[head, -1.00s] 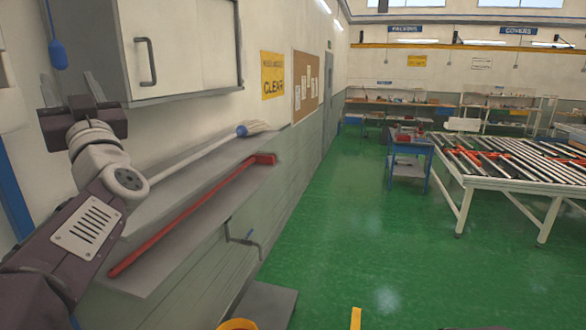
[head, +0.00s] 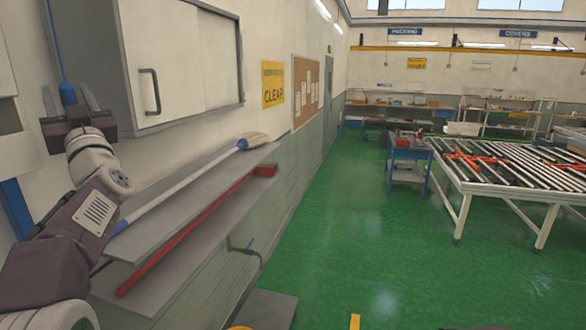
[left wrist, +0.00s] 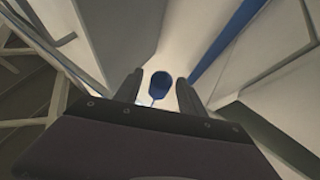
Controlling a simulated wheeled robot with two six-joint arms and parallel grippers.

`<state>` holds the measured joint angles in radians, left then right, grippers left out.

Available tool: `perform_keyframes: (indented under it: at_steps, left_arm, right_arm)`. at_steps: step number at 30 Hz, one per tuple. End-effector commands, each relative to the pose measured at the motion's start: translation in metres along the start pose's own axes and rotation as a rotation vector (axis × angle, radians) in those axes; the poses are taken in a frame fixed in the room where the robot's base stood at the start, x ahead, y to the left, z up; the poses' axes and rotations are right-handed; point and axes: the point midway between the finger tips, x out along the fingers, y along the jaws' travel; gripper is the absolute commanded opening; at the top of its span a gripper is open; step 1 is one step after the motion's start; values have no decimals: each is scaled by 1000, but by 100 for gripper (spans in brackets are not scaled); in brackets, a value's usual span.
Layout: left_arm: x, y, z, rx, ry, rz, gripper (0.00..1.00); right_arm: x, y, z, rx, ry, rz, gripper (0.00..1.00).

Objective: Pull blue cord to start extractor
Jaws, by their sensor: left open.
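The blue cord (head: 56,40) hangs down at the upper left in the head view, beside the cabinet. It ends in a blue pull handle (head: 67,93). My left gripper (head: 69,98) is open, its two fingers pointing up. In the head view the handle appears between the fingers. In the left wrist view the handle (left wrist: 160,84) also lies between the two fingers, with gaps on both sides, so neither finger seems to touch it. I cannot tell exactly how deep it sits between them. My right gripper is not in view. The extractor is not clearly identifiable.
A wall cabinet (head: 185,60) with a grey handle stands close right of my left gripper. Below it, shelves hold a white-and-blue brush (head: 190,180) and a red long-handled tool (head: 195,230). Green floor (head: 340,240) is open to the right, before a roller table (head: 510,170).

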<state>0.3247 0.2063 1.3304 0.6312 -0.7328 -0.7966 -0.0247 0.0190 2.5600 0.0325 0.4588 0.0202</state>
Motion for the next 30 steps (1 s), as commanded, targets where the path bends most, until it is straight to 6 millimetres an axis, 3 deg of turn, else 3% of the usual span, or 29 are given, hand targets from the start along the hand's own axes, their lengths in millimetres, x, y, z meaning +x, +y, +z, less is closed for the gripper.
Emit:
perform_keyframes:
  at_steps: [1,5,6,30]
  left_arm:
    - [0,0,0,0,0,0,42]
    - [0,0,0,0,0,0,6]
    - [0,0,0,0,0,0,2]
    - [-6,0,9,0,-1,0,2]
  right_arm:
    - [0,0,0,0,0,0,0]
    - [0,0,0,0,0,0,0]
    - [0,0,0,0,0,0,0]
    - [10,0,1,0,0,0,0]
